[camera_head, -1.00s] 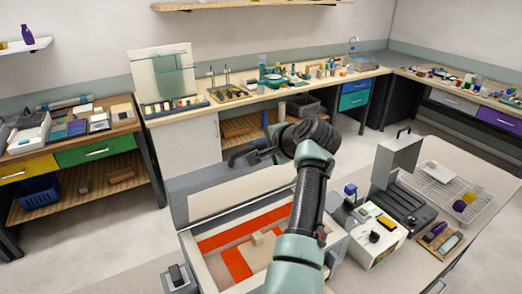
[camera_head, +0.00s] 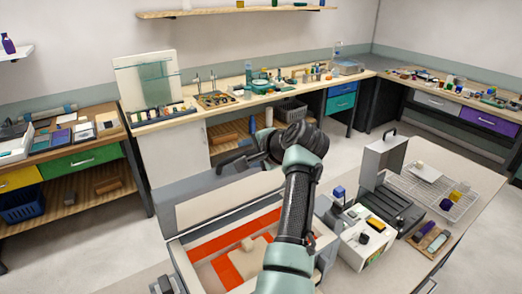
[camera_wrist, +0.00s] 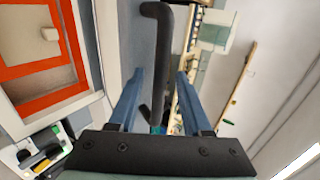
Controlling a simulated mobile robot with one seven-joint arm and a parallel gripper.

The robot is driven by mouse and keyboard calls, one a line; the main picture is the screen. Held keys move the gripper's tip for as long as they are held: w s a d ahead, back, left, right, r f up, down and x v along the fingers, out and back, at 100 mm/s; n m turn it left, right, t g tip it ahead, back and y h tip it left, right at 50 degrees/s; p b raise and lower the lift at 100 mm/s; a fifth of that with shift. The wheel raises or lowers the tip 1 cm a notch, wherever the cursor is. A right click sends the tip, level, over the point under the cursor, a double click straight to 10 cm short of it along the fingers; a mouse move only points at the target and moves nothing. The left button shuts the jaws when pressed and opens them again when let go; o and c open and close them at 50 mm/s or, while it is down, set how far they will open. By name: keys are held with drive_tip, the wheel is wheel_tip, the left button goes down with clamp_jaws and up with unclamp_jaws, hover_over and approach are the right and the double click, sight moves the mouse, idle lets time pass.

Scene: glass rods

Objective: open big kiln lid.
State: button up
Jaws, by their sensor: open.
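The big kiln (camera_head: 176,257) is a pale box with an orange-red and cream interior in the lower middle of the head view. Its lid (camera_head: 205,210) stands raised at the back, its cream inner face toward me. A dark bar handle on the lid's far side (camera_wrist: 165,40) shows in the wrist view. My gripper's blue fingers (camera_wrist: 158,90) are open, one on either side of this handle. No clear contact shows. In the head view my arm covers part of the kiln, and my gripper's fingertips are hard to make out there.
A counter with tools runs behind; open floor lies between.

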drive_tip(key=b+v, duration=0.4)
drive_tip(key=v, duration=0.8)
drive_tip(key=shift+s+r, duration=0.2)
drive_tip(key=shift+d, duration=0.1)
